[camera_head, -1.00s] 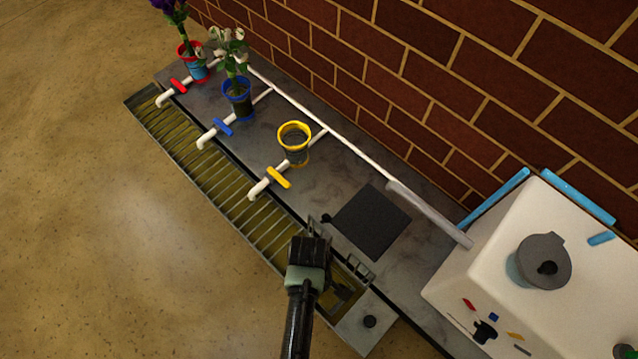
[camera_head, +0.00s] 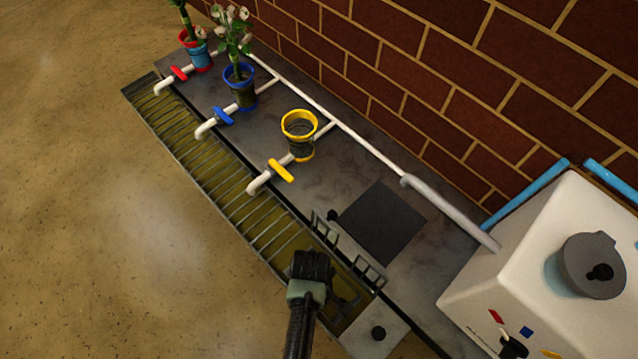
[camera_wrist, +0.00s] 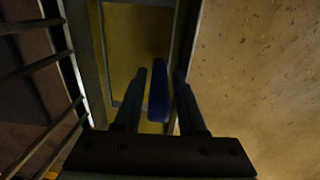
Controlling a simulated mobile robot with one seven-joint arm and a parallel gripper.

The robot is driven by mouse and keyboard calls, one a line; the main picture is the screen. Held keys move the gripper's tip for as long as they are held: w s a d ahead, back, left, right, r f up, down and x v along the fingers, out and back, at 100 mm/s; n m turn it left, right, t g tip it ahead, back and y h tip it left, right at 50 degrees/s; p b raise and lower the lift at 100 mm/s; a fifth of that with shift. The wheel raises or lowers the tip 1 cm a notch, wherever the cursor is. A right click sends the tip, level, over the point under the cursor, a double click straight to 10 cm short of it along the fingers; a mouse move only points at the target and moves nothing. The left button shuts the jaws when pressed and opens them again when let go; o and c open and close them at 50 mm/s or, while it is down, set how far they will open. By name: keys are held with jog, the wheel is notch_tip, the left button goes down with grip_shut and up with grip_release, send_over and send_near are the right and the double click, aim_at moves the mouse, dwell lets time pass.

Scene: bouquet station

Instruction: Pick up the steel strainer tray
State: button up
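A long steel trough with crosswise slats (camera_head: 210,172) runs along the counter's front edge. I take it for the steel strainer tray, but cannot tell exactly which part bears that name. My gripper (camera_head: 312,262) is over its near right stretch, pointing down, and hides part of it. In the wrist view my two dark fingers (camera_wrist: 160,95) are apart. A narrow blue piece (camera_wrist: 158,92) shows between or below them, with space on either side; I cannot tell what it is. The trough's yellowish floor (camera_wrist: 132,45) lies below, beside a steel rim.
A dark wire rack (camera_head: 368,268) stands at the counter edge beside my gripper. A black square mat (camera_head: 383,222), yellow pot (camera_head: 300,135), blue pot (camera_head: 239,90) and white taps sit on the counter. A white box (camera_head: 545,255) stands right. The floor left is clear.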

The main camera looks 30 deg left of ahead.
jog(key=shift+f, duration=0.55)
grip_shut()
jog(key=shift+r, duration=0.1)
notch_tip(320, 180, up, 28)
jog(key=p, duration=2.4)
jog(key=shift+w, duration=0.1)
